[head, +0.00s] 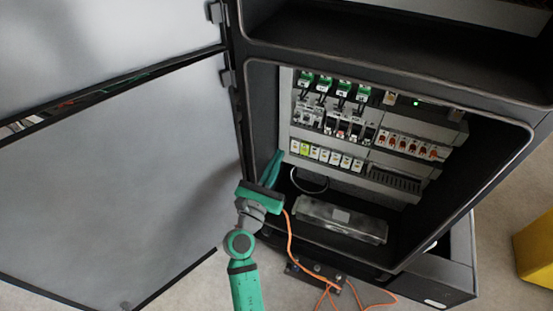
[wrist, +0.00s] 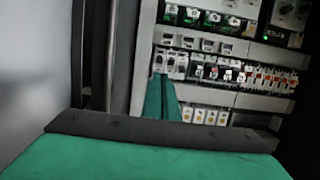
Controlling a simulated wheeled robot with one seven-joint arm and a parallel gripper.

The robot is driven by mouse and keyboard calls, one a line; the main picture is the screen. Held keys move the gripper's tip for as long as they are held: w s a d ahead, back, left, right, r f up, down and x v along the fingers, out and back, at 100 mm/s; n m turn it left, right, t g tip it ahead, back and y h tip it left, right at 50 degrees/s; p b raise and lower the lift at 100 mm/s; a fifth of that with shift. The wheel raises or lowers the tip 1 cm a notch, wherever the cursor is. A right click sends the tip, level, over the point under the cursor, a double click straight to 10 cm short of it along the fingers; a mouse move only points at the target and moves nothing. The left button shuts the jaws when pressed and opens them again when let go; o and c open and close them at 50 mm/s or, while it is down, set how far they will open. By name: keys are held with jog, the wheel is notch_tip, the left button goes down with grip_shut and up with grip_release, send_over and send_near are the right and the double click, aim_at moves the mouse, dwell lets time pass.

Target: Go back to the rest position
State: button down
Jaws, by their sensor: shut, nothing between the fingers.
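My gripper (head: 273,166) is in front of the left side of an open electrical cabinet (head: 262,110) in the head view. Its green fingers are together and hold nothing. In the wrist view the closed fingers (wrist: 162,98) point toward rows of switchgear. The arm reaches up from the bottom of the head view. I cannot tell whether the fingertips touch any part of the cabinet.
The grey cabinet door (head: 110,190) stands open at the left, close to my arm. Inside are breaker rows (head: 340,125) and a clear-covered box (head: 340,218). An orange cable (head: 290,240) hangs by my wrist. A yellow object (head: 535,250) stands at the right.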

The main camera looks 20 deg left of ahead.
jog(key=shift+w+d, duration=0.25)
jog(key=shift+d, duration=0.05)
